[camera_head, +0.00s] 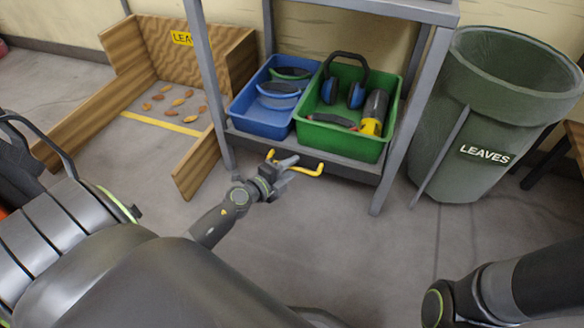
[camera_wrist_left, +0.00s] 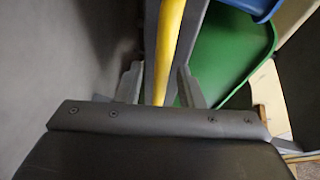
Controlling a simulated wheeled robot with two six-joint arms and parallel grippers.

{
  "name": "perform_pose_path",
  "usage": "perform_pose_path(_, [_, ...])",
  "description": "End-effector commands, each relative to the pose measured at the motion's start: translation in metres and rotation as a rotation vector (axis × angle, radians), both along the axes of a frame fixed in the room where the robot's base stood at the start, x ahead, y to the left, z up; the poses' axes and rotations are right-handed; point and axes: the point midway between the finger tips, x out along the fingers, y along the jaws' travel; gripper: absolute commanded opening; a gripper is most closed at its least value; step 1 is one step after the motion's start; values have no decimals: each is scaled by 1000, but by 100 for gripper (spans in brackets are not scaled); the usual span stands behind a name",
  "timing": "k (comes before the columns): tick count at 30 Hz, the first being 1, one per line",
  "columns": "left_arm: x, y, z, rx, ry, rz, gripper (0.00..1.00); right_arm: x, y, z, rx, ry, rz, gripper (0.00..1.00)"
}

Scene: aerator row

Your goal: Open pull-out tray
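The pull-out tray (camera_head: 340,164) is a dark grey shelf low in a grey metal frame, its front edge about level with the front legs. A yellow bar handle (camera_head: 312,172) sticks out from its front. My left gripper (camera_head: 286,164) is at the handle's left part. In the left wrist view the yellow bar (camera_wrist_left: 168,45) runs between the two spread fingers of my left gripper (camera_wrist_left: 160,88). A gap shows on the bar's left side, so the fingers look open around it. My right gripper is out of view.
On the tray stand a blue bin (camera_head: 262,122) and a green bin (camera_head: 345,143) holding ear defenders (camera_head: 356,95) and tools. A green leaves barrel (camera_head: 450,155) stands right of the frame. A wooden bay (camera_head: 118,100) with leaves is at left. The floor before the tray is clear.

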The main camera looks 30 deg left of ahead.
Motion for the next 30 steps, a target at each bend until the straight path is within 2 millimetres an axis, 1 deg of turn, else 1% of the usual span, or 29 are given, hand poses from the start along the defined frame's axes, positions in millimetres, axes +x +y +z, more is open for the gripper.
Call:
perform_pose_path(3, [6,-1,-1,0,0,0,34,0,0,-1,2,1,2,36])
perform_pose_path(11, [7,-1,-1,0,0,0,34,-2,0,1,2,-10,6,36])
perform_pose_path(12, [7,-1,-1,0,0,0,33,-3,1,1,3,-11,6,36])
perform_pose_path(18, [7,-1,-1,0,0,0,7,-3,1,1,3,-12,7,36])
perform_pose_path(20, [7,-1,-1,0,0,0,0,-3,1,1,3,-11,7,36])
perform_pose_path(30, [7,-1,-1,0,1,0,0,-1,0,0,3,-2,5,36])
